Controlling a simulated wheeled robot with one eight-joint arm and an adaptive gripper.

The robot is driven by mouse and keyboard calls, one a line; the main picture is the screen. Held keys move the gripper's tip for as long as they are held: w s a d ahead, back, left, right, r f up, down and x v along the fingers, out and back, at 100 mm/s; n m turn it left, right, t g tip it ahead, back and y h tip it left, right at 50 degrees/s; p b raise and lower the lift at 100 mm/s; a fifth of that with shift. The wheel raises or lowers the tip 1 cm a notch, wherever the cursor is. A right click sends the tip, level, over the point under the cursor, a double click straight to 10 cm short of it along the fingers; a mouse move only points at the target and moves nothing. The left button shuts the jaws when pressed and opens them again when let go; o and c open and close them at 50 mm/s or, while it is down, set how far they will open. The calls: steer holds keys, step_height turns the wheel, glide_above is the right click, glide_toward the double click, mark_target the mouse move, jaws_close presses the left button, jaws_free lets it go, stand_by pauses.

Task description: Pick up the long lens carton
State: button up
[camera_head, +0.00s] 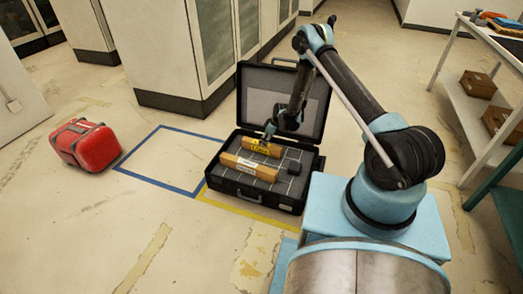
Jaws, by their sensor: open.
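The long lens carton (249,167) looks to be the longer tan box, with a pale label, lying flat in the front of an open black case (238,190). A shorter tan carton (270,150) with a yellow label lies behind it. My gripper (269,131) points down over the back of the case, close above the shorter carton and behind the longer one. It looks open and empty; its fingers are small and partly lost against the dark case. I cannot tell whether it touches the shorter carton.
A small black item (293,160) sits at the right inside the case. The raised lid (318,100) stands behind my gripper. Blue tape (152,182) outlines a bare floor patch to the left, beside a red bag (86,144). White cabinets (160,50) stand behind; a shelved bench (460,100) stands right.

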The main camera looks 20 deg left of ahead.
mark_target(261, 148)
steer(key=shift+a+x, duration=0.2)
steer(key=shift+x, duration=1.1)
steer(key=shift+a+x, duration=0.2)
steer(key=shift+x, duration=1.1)
steer(key=shift+s+r, duration=0.15)
steer(key=shift+s, duration=0.05)
steer(key=shift+c, duration=0.6)
steer(key=c, duration=1.2)
